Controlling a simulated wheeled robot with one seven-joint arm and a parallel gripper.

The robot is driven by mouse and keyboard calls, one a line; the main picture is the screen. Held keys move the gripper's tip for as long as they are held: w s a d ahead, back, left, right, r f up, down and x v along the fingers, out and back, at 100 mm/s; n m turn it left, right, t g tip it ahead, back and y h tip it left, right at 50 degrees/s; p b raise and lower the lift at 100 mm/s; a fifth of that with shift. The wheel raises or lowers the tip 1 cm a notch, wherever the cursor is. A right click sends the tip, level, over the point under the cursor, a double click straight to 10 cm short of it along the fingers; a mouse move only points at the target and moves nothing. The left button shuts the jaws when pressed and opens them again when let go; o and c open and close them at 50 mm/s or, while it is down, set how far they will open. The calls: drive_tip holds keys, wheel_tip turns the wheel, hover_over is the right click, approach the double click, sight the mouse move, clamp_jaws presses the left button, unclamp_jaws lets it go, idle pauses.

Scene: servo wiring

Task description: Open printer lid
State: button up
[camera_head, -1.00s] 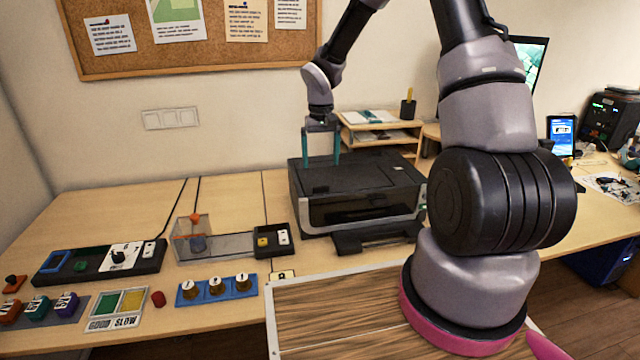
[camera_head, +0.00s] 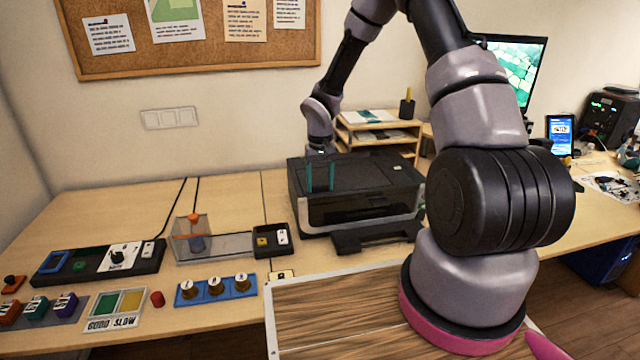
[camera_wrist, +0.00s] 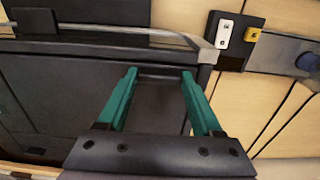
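The black printer (camera_head: 345,215) stands on the desk, and its flat dark lid (camera_head: 370,172) looks shut in the head view. My gripper (camera_head: 321,178) is over the left part of the lid, its two teal fingers pointing down and toward the front. In the wrist view the gripper (camera_wrist: 160,78) has its fingers apart with nothing between them, above the dark lid surface (camera_wrist: 60,85). The grey front edge of the printer (camera_wrist: 130,33) runs across the top of that view. I cannot tell whether the fingertips touch the lid.
A wooden shelf (camera_head: 380,133) stands behind the printer. A small box with white and yellow switches (camera_head: 271,240) sits to its left, beside a clear case (camera_head: 215,245). A blue panel with knobs (camera_head: 216,290) lies nearer the front. The printer's output tray (camera_head: 375,238) juts forward.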

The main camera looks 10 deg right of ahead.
clamp_jaws()
drive_tip(key=shift+r, duration=0.1)
